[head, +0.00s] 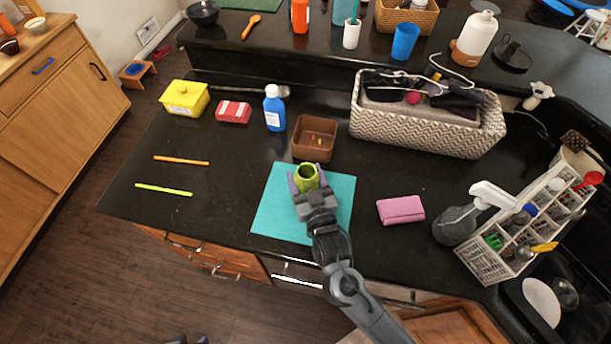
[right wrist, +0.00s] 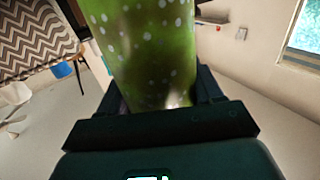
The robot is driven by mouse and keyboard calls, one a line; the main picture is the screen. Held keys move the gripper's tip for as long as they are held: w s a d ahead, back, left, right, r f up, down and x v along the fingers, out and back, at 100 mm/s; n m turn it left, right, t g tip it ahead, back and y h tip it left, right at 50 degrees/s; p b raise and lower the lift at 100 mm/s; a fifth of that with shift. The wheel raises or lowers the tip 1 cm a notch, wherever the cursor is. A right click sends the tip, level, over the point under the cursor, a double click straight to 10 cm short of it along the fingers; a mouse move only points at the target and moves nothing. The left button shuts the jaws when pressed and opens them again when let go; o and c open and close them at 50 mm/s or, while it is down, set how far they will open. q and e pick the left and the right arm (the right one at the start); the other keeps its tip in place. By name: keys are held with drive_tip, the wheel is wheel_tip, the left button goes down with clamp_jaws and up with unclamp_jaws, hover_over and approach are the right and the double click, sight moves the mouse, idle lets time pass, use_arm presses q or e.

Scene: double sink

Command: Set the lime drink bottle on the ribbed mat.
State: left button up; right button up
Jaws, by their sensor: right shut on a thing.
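The lime drink bottle (head: 306,172) is green. In the right wrist view it shows as a large green body with pale spots (right wrist: 145,45), close to the camera. My right gripper (head: 308,182) is shut on it, one lavender finger on each side. The bottle is over the upper middle of the teal mat (head: 275,212); I cannot tell whether its base touches the mat. My gripper and arm cover part of the mat. At the bottom edge of the head view, only a small dark tip of my left gripper (head: 188,340) shows.
A brown square box (head: 300,145) stands just behind the mat, and a blue bottle (head: 274,112) is to its left. A pink wallet (head: 400,209) lies to the right, near a spray bottle (head: 456,223). A patterned basket (head: 420,135) stands behind. Two sticks lie at left.

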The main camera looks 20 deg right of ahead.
drive_tip(key=o, duration=1.4)
drive_tip(key=shift+f, duration=0.1)
drive_tip(key=shift+r, duration=0.2)
drive_tip(key=s, duration=0.8)
drive_tip(key=s+a, duration=0.1)
drive_tip(key=s, duration=0.3)
